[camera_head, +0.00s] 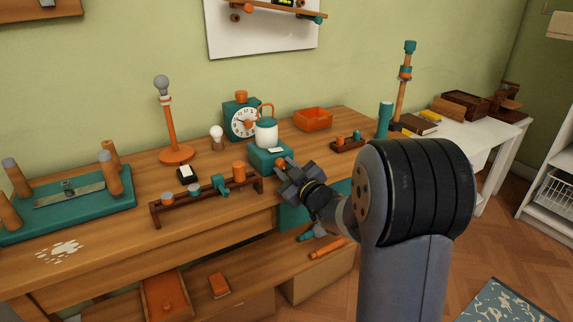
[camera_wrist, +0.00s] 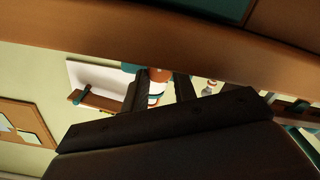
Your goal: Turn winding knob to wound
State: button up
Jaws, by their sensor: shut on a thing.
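A teal box (camera_head: 262,154) with a white, teal-lidded canister (camera_head: 266,133) on top stands near the front edge of the wooden bench. A small orange knob (camera_head: 281,161) shows at its right front side; it appears to be the winding knob. My gripper (camera_head: 286,170) is at this knob, shut on it, with the dark fingers hiding much of it. In the wrist view, orange (camera_wrist: 159,75) shows between my two dark fingers (camera_wrist: 161,88). The knob's turn angle and any mark are too small or hidden to tell.
A teal clock (camera_head: 242,120) stands behind the box. A brown rack (camera_head: 205,197) with orange and teal pieces lies left of my gripper. Open floor lies at the right.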

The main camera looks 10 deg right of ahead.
jog(key=m+p, duration=0.3)
jog(key=m, duration=0.4)
jog(key=shift+r, duration=0.1)
jog(key=m+p, duration=0.2)
jog(key=m, duration=0.2)
jog(key=m+p, duration=0.1)
jog(key=m, duration=0.2)
jog(key=shift+m+p, duration=0.3)
jog(key=shift+p, duration=0.1)
jog(key=m+p, duration=0.2)
jog(key=m, duration=0.3)
jog(key=m+p, duration=0.1)
jog(key=m, duration=0.3)
jog(key=shift+p, duration=0.35)
jog(key=shift+f+m, duration=0.2)
jog(key=shift+m, duration=0.3)
jog(key=o, duration=1)
